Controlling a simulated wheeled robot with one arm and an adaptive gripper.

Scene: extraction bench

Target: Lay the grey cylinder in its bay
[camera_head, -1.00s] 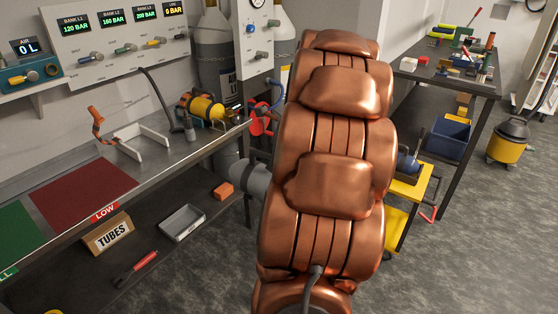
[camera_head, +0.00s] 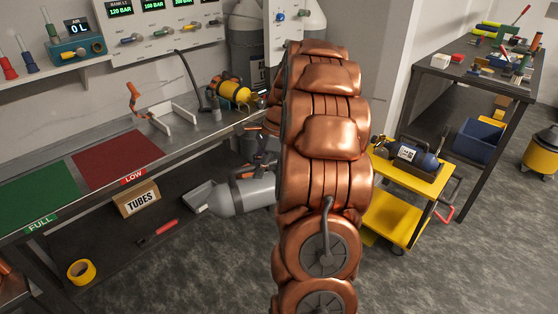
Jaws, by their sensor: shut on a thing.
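The grey cylinder (camera_head: 248,194) hangs in front of the bench edge, lying nearly level, its narrow end to the left. Its right end is hidden behind my copper arm. My gripper (camera_head: 262,166) is at the cylinder's upper side, shut on it; the arm partly hides the fingers and the exact grip. On the bench top are a red area (camera_head: 118,160) labelled LOW and a green area (camera_head: 38,204) labelled FULL. Both are bare and lie left of the cylinder. I cannot tell from the picture which one is the cylinder's bay.
A TUBES box (camera_head: 138,199) and a tape roll (camera_head: 81,271) sit on the lower shelf. A yellow cart (camera_head: 414,178) carrying a blue cylinder (camera_head: 418,155) stands right of my arm.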

